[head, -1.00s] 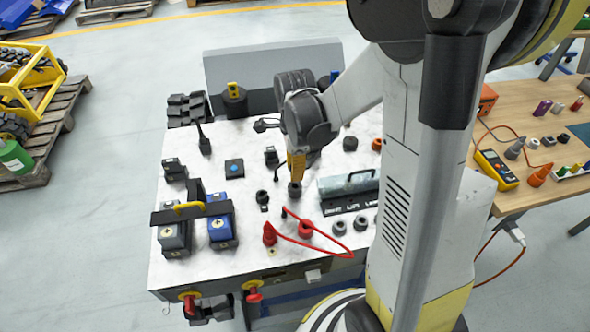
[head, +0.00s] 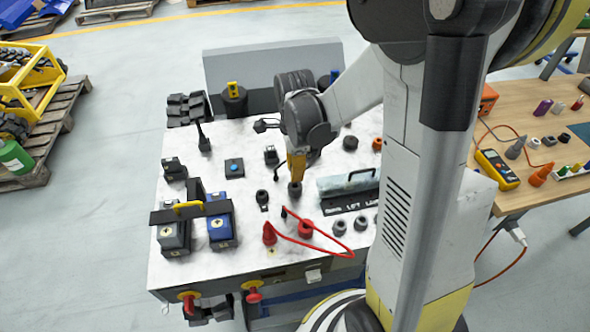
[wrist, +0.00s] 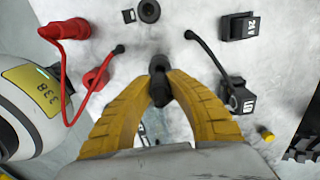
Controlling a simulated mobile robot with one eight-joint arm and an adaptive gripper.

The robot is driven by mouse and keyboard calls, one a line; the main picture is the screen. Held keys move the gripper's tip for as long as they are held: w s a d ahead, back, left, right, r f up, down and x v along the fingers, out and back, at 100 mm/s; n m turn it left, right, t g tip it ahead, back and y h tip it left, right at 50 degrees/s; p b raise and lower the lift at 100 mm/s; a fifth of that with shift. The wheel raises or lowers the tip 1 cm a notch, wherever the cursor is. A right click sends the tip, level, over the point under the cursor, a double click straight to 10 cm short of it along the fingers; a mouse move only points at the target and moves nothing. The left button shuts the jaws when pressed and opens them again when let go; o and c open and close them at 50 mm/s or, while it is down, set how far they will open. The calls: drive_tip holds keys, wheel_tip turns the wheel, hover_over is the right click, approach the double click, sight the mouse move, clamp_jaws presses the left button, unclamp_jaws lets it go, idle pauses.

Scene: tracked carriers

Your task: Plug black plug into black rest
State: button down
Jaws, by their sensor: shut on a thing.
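My gripper (head: 296,178) points down over the middle of the white tabletop, its yellow fingers closed. In the wrist view my gripper (wrist: 161,78) is shut on the black plug (wrist: 160,94), whose dark body shows between the fingers. A dark round piece (wrist: 158,62) shows at the fingertips, and a dark round shape (head: 295,190) also shows there in the head view. I cannot tell whether this is the black rest or the plug's own end, nor how deep the plug sits. A separate black ring (head: 262,196) stands to the left, apart from the gripper; it shows at the wrist view's top (wrist: 148,11).
A red plug (head: 269,236) with a looping red cable and a red ring (head: 305,229) stand nearer the front. A thin black cable (wrist: 207,55) runs close on the right in the wrist view. A clear-lidded case (head: 348,185) lies right of the gripper.

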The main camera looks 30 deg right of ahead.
drive_tip(key=shift+f+b, duration=1.75)
drive_tip(key=shift+f, duration=0.4)
drive_tip(key=c, duration=1.3)
unclamp_jaws()
drive_tip(key=shift+r, duration=0.15)
wheel_tip(320, 180, up, 12)
drive_tip(key=shift+f, duration=0.1)
drive_tip(key=s+a+r+n+t, duration=0.3)
drive_tip(key=s+a+n+t, duration=0.4)
drive_tip(key=n, duration=1.4)
drive_tip(key=s+a, duration=0.2)
drive_tip(key=shift+s+r+n, duration=0.3)
drive_tip(key=shift+s+r, duration=0.05)
drive_tip(key=shift+s, duration=0.05)
